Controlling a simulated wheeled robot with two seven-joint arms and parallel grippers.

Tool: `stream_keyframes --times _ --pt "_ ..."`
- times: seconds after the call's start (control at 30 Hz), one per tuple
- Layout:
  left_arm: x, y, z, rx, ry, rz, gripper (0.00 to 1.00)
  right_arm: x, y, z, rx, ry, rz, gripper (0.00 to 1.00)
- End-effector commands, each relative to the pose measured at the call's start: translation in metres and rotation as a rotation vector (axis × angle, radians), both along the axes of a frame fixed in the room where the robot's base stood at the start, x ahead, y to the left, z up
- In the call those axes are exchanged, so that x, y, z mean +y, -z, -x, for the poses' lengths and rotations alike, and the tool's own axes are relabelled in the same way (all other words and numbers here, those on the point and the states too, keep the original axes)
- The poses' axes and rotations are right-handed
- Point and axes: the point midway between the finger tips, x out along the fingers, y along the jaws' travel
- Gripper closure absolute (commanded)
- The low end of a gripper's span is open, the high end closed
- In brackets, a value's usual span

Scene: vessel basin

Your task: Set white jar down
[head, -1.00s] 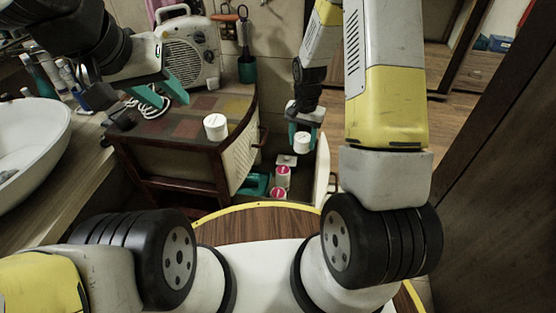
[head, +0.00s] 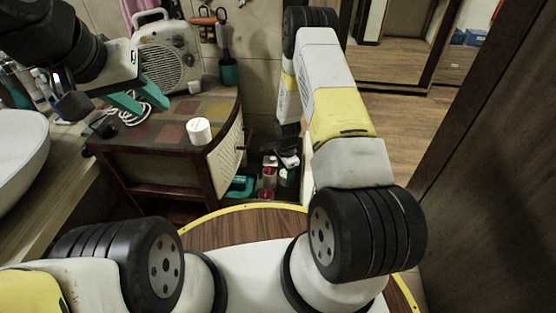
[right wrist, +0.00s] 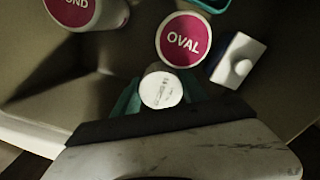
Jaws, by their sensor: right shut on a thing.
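A small white jar (right wrist: 161,88) is between the teal fingers of my right gripper (right wrist: 158,95), which is shut on it. In the head view my right wrist (head: 287,158) is low beside the cabinet and hides most of the fingers. A second white jar (head: 199,131) stands upright on the cabinet top. My left gripper (head: 138,103) is over the back left of the cabinet top, its teal fingers apart and empty.
A heater (head: 168,55) is on the cabinet (head: 165,165). A basin (head: 20,150) is at left.

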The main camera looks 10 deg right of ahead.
Motion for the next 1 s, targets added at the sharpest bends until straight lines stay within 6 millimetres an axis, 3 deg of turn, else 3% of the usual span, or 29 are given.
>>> stream_keyframes --times 0.27,0.5,0.87,0.9,1.0 --pt "0.000 0.000 0.000 0.000 0.000 0.000 0.64 0.000 0.023 0.000 -0.001 -0.001 0.000 0.91" --pt "0.000 0.000 0.000 0.000 0.000 0.000 0.64 0.000 0.054 0.000 -0.001 -0.002 0.000 0.91" --pt "0.000 0.000 0.000 0.000 0.000 0.000 0.64 0.000 0.058 0.000 -0.001 -0.001 0.000 0.91" --pt "0.000 0.000 0.000 0.000 0.000 0.000 0.64 0.000 0.057 -0.001 -0.001 -0.001 0.000 0.42" --pt "0.000 0.000 0.000 0.000 0.000 0.000 0.64 0.000 0.057 -0.001 -0.001 -0.001 0.000 0.28"
